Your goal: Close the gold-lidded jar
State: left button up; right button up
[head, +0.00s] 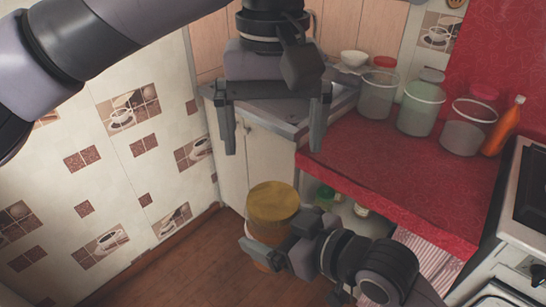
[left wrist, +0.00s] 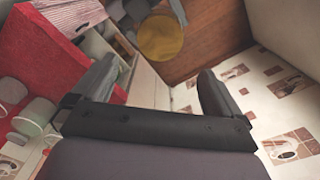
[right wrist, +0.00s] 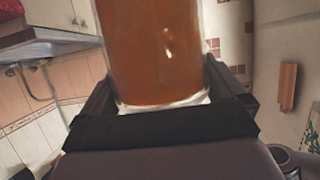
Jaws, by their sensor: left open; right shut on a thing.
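The jar has a round gold lid (head: 273,201) on its top, and its amber body (head: 262,264) shows partly below. The right wrist view shows the clear jar with orange-brown contents (right wrist: 158,50) close up between the fingers. My right gripper (head: 272,248) is shut on the jar's body and holds it above the floor, in front of the counter. My left gripper (head: 274,148) is open and empty, fingers pointing down, above the lid and apart from it. In the left wrist view the gold lid (left wrist: 160,38) lies beyond the open fingers. I cannot tell whether the lid is fully seated.
A red-covered counter (head: 395,175) stands to the right, with several clear jars (head: 420,108), an orange bottle (head: 504,126) and a white bowl (head: 353,58). A stove (head: 520,215) is at the far right. Items sit on a shelf underneath. The tiled wall (head: 120,165) is at left.

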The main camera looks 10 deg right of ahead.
jog(key=shift+r, duration=0.2)
pick_arm(q)
notch_tip(320, 180, up, 6)
jog(key=shift+f, duration=0.1)
dwell(0.5)
